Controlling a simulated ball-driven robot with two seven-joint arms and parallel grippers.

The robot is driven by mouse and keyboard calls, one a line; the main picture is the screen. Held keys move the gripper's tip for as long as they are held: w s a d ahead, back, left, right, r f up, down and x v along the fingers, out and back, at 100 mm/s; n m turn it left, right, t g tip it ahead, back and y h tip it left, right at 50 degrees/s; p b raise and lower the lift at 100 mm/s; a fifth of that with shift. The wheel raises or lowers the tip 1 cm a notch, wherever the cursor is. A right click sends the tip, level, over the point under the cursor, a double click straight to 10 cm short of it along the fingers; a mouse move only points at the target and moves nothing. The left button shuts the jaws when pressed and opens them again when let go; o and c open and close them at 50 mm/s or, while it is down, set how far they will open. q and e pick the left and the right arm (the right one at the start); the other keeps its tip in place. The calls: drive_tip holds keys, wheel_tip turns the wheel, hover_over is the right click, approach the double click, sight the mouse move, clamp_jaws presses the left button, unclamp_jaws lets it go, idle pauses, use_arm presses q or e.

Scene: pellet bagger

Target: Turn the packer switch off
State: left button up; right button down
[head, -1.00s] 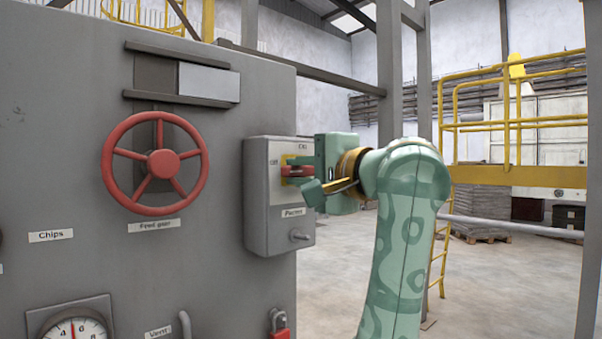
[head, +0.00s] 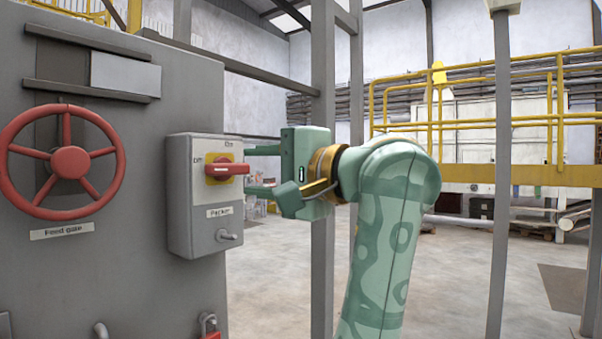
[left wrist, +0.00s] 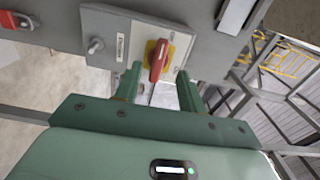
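The packer switch is a grey box (head: 193,230) with a "Packer" label, on the right edge of the grey machine panel. Its red handle (head: 227,169) sits on a yellow plate, with "On" above and "Off" at the left. The handle lies horizontal, in line with "Off". My left gripper (head: 264,170) is open and empty, just right of the handle, its fingers pointing at the box and apart from the handle. The left wrist view shows the red handle (left wrist: 158,60) beyond and between the two spread fingers (left wrist: 158,82). My right gripper is not in view.
A red feed gate handwheel (head: 70,163) is left of the box. A small metal stud (head: 228,236) sticks out below the switch, and a red padlock (head: 209,325) hangs lower. A grey post (head: 322,240) stands behind my gripper. Open floor lies to the right.

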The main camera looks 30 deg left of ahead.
use_arm(q)
drive_tip(key=d, duration=0.8)
drive_tip(key=shift+s+d, duration=0.2)
drive_tip(key=shift+s, duration=0.15)
